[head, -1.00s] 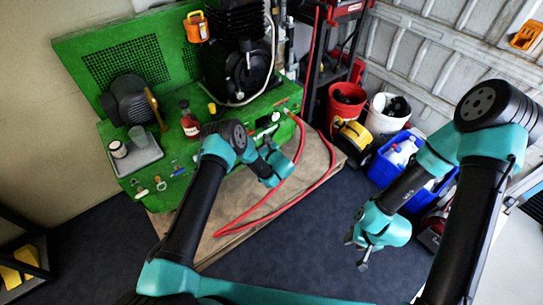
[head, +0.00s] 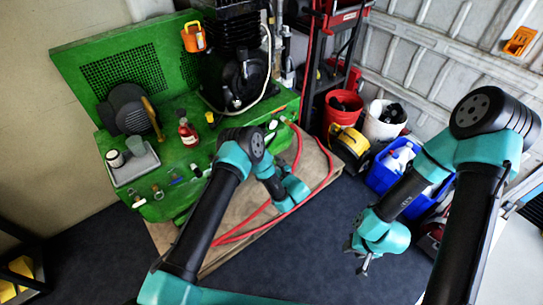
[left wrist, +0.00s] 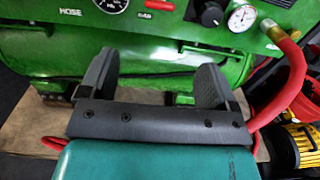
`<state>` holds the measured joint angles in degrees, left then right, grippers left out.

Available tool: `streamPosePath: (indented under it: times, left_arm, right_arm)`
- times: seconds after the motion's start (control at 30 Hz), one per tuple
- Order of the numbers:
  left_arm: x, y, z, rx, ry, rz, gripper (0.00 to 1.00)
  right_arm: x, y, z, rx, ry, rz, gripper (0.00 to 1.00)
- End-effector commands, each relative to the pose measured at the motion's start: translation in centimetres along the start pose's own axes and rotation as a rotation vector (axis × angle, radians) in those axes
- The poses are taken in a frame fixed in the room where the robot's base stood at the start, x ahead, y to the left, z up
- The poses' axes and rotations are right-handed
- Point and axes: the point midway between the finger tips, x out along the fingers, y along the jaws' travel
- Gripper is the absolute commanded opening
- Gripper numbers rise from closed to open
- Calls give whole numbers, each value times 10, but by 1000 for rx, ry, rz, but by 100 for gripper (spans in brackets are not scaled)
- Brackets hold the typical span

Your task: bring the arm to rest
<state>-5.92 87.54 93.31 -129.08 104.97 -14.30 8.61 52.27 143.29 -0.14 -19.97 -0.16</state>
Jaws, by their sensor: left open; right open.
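My left arm reaches in from the lower left in the head view, with its wrist and left gripper (head: 291,188) over the wooden board in front of the green bench. In the left wrist view the left gripper (left wrist: 155,78) has its two dark fingers wide apart with nothing between them. They face the front of a green machine (left wrist: 150,57). My right gripper (head: 358,257) hangs over the dark floor at the right of the head view, fingers apart and empty, clear of other things.
The green bench (head: 166,205) carries a grey tray (head: 134,170), a red bottle (head: 187,133) and a black compressor. A red hose (head: 240,236) loops over the board near my left gripper. Red and white buckets and a blue bin (head: 380,178) stand behind my right arm. Floor between the arms is clear.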

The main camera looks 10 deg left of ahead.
Motion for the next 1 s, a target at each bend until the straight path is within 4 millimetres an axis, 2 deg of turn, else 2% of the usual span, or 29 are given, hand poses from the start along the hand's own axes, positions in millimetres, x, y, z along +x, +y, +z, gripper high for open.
streamPosePath:
  times: [0.23, 0.37, 0.47, 0.53, 0.67, 0.8, 1.0]
  left_arm:
    - [3, 4, -3, 4, 23, 15, 83]
    - [11, 24, -14, 21, 124, 78, 83]
    - [18, 52, -30, 35, 264, 173, 83]
    - [20, 78, -43, 35, 386, 260, 83]
    - [10, 131, -64, 9, 618, 447, 83]
    - [-15, 183, -78, -64, 848, 662, 83]
    - [-67, 239, -80, -246, 1120, 989, 83]
  right_arm:
    - [0, 0, 0, 0, 0, 0, 43]
    - [0, 0, 0, 0, 0, 0, 43]
    - [0, 0, 0, 0, 0, 0, 43]
    - [0, 0, 0, 0, 0, 0, 43]
    - [0, 0, 0, 0, 0, 0, 43]
    - [0, 0, 0, 0, 0, 0, 43]
    - [0, 0, 0, 0, 0, 0, 43]
